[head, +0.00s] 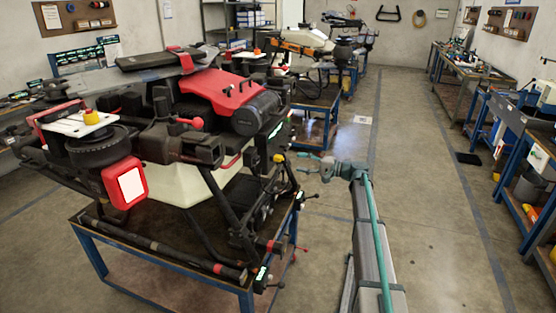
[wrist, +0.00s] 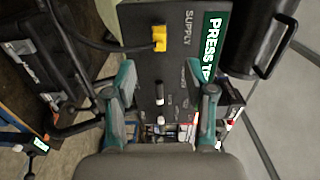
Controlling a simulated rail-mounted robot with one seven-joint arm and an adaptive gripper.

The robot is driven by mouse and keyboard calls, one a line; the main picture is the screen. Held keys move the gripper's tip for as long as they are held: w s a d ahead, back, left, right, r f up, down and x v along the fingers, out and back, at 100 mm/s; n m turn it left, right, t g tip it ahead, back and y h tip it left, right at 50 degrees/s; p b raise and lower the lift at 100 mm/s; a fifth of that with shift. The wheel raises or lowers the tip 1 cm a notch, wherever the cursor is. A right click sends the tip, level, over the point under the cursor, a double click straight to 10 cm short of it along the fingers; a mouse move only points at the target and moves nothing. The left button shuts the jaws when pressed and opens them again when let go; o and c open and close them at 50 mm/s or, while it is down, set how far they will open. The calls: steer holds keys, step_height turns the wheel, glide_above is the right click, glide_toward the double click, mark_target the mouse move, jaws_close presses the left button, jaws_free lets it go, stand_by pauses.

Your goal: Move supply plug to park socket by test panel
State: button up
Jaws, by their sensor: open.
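The supply plug (wrist: 159,38) is a yellow block at the SUPPLY marking on the dark test panel (wrist: 145,65), with a black cable running off to the left. A small yellow part in the head view (head: 279,158), by the drone's side, looks like the same plug. My gripper (wrist: 163,88) is open and empty. Its two teal fingers stand apart over the panel, below the plug in the wrist view and not touching it. In the head view my gripper (head: 302,163) reaches left toward the drone. Which fitting is the park socket I cannot tell; the smaller panel markings are unreadable.
A green label (wrist: 213,45) and a black cylinder (wrist: 262,40) are right of the plug. White-tipped parts (wrist: 161,119) stick up between the fingers. The big red and black drone (head: 215,95) fills its blue-framed cart (head: 170,262).

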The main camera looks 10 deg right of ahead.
mark_target(282, 159)
steer(key=shift+a, duration=0.1)
steer(key=x, duration=0.7)
steer(key=shift+f, duration=0.15)
steer(key=shift+x, duration=0.95)
steer(key=shift+b, duration=0.85)
stand_by(0.4)
jaws_close()
stand_by(0.4)
stand_by(0.3)
steer(key=shift+b+v, duration=0.7)
steer(key=shift+v, duration=2.35)
